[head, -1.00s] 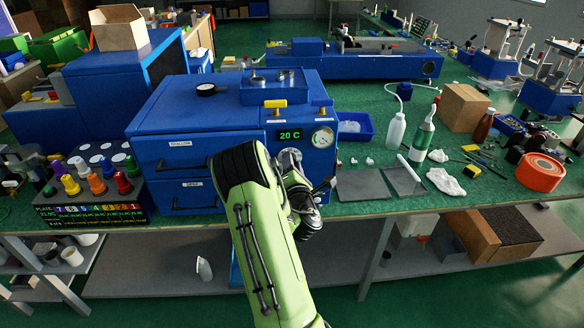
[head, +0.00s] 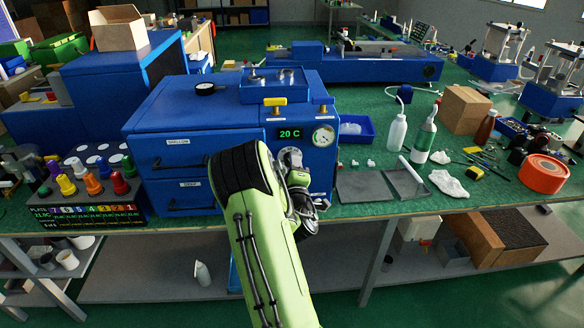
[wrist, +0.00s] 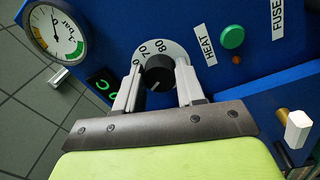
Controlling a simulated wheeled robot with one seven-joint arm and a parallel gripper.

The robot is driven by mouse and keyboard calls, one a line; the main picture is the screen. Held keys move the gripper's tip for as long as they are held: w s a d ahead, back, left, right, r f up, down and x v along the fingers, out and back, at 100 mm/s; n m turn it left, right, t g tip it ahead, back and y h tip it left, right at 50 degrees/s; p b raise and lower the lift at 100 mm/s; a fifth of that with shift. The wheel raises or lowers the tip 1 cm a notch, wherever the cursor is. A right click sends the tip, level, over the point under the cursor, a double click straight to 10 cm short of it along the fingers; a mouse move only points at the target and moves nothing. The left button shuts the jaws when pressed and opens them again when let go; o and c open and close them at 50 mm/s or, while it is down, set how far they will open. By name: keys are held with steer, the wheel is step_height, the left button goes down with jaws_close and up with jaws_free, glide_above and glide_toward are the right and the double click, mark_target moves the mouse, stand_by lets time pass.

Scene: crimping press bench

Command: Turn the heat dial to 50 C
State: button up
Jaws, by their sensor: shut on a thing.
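The heat dial (wrist: 160,73) is a black knob with a white pointer line, on a pale scale ring on the blue press front. The scale numbers 70 and 80 show; part of the scale is hidden. A label reading HEAT (wrist: 205,45) sits beside it. My gripper (wrist: 159,84) has a finger on each side of the knob and is shut on it.
A pressure gauge (head: 323,136) is right of the display. A green button (wrist: 232,37) lies near the HEAT label. Yellow-handled fittings (head: 275,103) stand above the panel. Drawers with handles are to the left. Bottles (head: 397,130) and flat plates (head: 362,187) occupy the bench to the right.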

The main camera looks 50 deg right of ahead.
steer(key=m+b, duration=0.1)
steer(key=m, duration=0.4)
steer(key=shift+f, duration=0.15)
steer(key=shift+m, duration=0.3)
steer(key=shift+g, duration=0.3)
steer(key=o, duration=1)
steer(key=shift+o, duration=0.2)
steer(key=shift+b, duration=0.35)
